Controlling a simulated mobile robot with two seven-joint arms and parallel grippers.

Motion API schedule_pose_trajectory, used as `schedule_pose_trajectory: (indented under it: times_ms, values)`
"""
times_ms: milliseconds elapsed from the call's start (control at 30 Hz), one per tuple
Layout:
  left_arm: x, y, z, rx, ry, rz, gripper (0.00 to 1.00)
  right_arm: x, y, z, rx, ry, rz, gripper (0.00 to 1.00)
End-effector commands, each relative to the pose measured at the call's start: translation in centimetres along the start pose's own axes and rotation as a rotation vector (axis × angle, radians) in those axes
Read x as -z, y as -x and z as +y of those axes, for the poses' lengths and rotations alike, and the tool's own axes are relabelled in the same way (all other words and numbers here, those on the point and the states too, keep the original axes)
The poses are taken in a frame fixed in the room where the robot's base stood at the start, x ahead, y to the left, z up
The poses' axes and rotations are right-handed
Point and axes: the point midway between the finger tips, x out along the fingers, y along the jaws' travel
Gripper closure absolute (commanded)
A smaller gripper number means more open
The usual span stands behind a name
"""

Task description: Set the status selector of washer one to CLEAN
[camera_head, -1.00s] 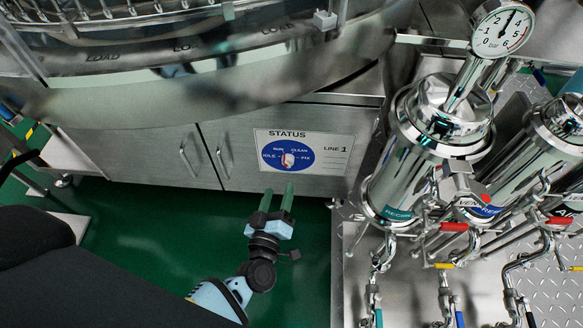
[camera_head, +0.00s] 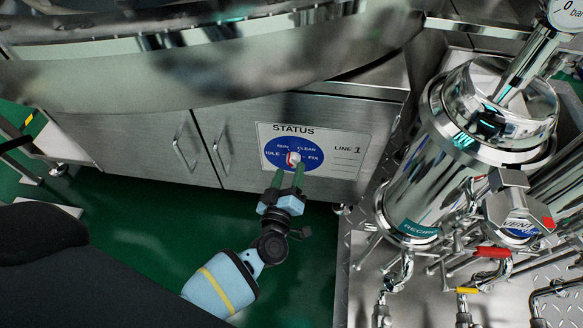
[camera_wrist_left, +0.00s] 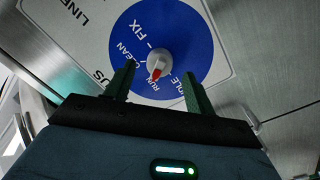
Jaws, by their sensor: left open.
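The STATUS panel (camera_head: 345,163), marked LINE 1, is on the steel cabinet front under the washer. Its blue dial (camera_head: 272,162) carries the words IDLE, RUN, CLEAN and FIX. The selector knob (camera_wrist_left: 160,58) is pale with a red pointer end, which points toward RUN in the left wrist view. My left gripper (camera_head: 289,170) is open in front of the dial. In the left wrist view its green fingers (camera_wrist_left: 158,70) appear on either side of the knob, with visible gaps. I cannot tell how deep the fingertips reach beside it. My right gripper is not in view.
The round washer rim (camera_head: 210,75) overhangs the cabinet. A shiny steel vessel (camera_head: 450,135) with pipes and coloured valve handles stands close on the right. Cabinet handles (camera_head: 179,143) stick out to the left. The green floor below the panel is clear.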

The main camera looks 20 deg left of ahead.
Motion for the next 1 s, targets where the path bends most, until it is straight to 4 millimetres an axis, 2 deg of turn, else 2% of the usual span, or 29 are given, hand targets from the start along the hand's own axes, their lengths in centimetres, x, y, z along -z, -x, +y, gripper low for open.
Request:
schedule_pose_trajectory:
  times_ms: [200, 533, 867, 1000]
  values:
    - [-0.1, -2.1, -0.1, 0.000, -0.001, 0.000, 0.45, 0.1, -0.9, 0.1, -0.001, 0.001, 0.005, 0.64]
    - [0.0, -2.5, 0.0, 0.000, -0.001, 0.000, 0.45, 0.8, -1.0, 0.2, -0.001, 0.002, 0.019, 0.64]
    - [0.0, -2.4, 0.0, 0.000, 0.000, 0.000, 0.87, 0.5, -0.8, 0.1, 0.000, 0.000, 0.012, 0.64]
    - [0.0, -2.4, 0.0, 0.000, -0.004, 0.000, 0.90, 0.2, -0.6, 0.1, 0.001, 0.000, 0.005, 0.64]
